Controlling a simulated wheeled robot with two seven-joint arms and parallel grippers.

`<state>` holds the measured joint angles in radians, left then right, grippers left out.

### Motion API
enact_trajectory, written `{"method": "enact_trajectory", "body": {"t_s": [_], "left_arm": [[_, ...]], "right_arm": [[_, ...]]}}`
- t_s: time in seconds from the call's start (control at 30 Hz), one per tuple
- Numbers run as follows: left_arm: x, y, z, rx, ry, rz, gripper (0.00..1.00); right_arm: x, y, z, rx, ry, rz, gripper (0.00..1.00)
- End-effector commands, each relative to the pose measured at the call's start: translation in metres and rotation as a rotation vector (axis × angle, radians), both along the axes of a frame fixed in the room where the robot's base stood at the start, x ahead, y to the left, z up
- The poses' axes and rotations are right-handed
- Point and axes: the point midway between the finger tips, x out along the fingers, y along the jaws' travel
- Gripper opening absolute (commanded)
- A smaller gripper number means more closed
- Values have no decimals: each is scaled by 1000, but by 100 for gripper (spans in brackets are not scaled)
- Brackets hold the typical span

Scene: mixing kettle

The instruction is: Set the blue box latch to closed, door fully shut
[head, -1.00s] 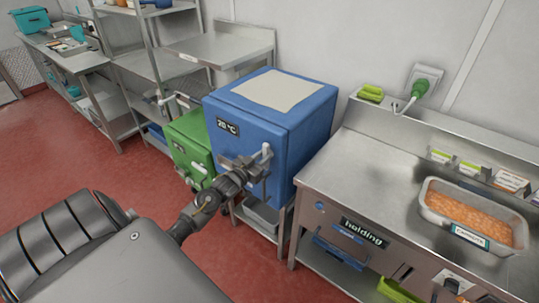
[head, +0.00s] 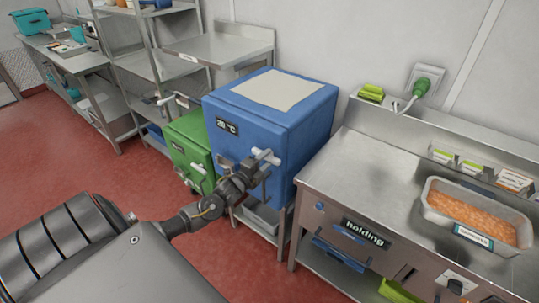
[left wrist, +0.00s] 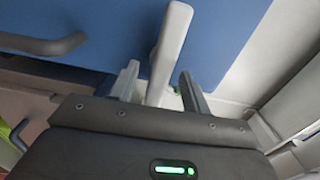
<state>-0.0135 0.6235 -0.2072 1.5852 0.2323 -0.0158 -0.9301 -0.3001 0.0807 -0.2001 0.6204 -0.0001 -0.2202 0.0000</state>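The blue box (head: 233,145) stands in the middle of the head view, with a "20 °C" display on its front. Its front door looks flush with the body; a small gap could not be made out. The pale grey latch lever (head: 266,156) on the front is tilted, sloping down to the right. My left gripper (head: 262,180) is at the front just below the lever. In the left wrist view the lever (left wrist: 170,45) reaches between my two fingers, with a visible gap on each side, so the gripper is open around it. My right gripper is out of view.
A green box (head: 190,148) with its own handle stands left of the blue box. A steel counter (head: 365,175) labelled "holding", bearing a tray of orange food (head: 470,215), is close on the right. A grey bar handle (left wrist: 45,43) shows in the left wrist view.

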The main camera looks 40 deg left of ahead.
Motion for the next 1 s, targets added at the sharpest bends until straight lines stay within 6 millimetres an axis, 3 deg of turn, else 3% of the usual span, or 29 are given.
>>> {"method": "enact_trajectory", "body": {"t_s": [0.27,0.73,1.0], "left_arm": [[-2,0,1,-2,0,0,47],[-57,-1,2,-4,3,0,47],[-70,-2,1,-3,0,0,47]], "right_arm": [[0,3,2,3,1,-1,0],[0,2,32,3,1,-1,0],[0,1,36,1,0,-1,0]]}}
